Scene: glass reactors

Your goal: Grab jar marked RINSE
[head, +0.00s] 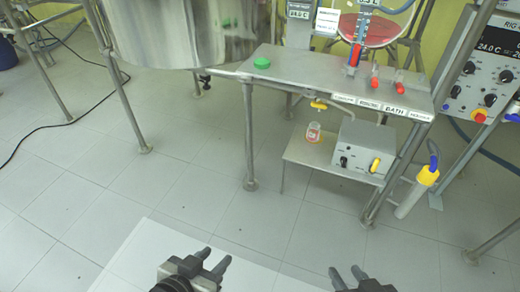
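A small clear jar (313,132) with a red-orange band or label stands upright on the low metal shelf under the steel bench. Its lettering is too small to read, so I cannot confirm it says RINSE. My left gripper (216,256) is at the bottom of the head view, with its two fingers apart and nothing between them. My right gripper (345,270) is at the bottom right of centre, also with its fingers apart and empty. Both grippers are well short of the jar, on the near side.
A grey control box (362,150) stands right of the jar. A yellow-handled valve (318,104) hangs just above it. The steel bench (300,75) overhangs the shelf (310,154), and bench legs stand at both sides.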

